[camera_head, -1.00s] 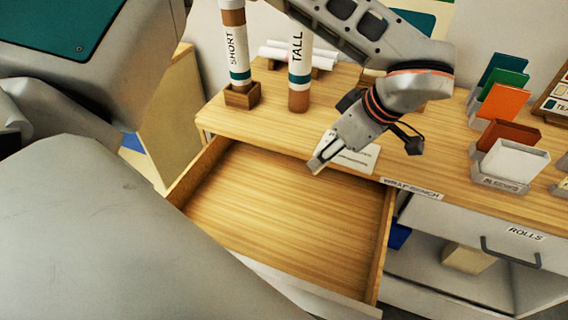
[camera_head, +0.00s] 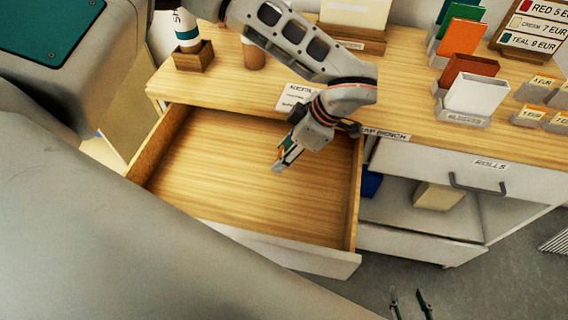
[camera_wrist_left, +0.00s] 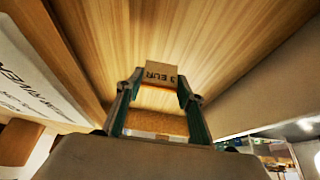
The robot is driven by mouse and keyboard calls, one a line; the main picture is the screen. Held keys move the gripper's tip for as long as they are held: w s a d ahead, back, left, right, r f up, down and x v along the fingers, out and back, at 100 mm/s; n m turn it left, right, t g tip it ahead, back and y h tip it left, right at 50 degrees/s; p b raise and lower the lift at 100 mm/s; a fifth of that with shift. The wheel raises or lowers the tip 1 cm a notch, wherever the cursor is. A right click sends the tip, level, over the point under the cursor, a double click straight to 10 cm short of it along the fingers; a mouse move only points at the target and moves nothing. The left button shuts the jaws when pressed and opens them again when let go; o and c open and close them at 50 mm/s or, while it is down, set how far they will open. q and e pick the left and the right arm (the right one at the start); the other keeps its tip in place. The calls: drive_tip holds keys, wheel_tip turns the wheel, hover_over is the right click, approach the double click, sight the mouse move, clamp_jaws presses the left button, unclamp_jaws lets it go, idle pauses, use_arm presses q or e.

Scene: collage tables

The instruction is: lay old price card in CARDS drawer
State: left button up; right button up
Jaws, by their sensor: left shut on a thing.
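The open drawer (camera_head: 215,170) under the bench top has a bare wooden bottom and is empty; no CARDS label shows on it. My left gripper (camera_head: 284,163) is over the right back part of the drawer, pointing down. In the left wrist view my left gripper (camera_wrist_left: 160,85) is shut on a small tan price card (camera_wrist_left: 161,73) reading 3 EUR, with the wooden drawer bottom beyond it. The card is hardly visible in the head view. My right gripper (camera_head: 410,303) shows at the bottom edge, its two fingers apart and empty, over the floor.
The bench top (camera_head: 400,85) holds a white label card (camera_head: 297,97), a tube in a wooden block (camera_head: 194,57), colored card holders (camera_head: 472,95) and a price board (camera_head: 533,28). A closed ROLLS drawer (camera_head: 440,165) lies to the right of the open one.

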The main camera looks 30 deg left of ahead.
use_arm(q)
drive_tip(key=shift+f, duration=2.35)
drive_tip(key=shift+f, duration=0.15)
drive_tip(key=o, duration=0.7)
drive_tip(key=v, duration=1.2)
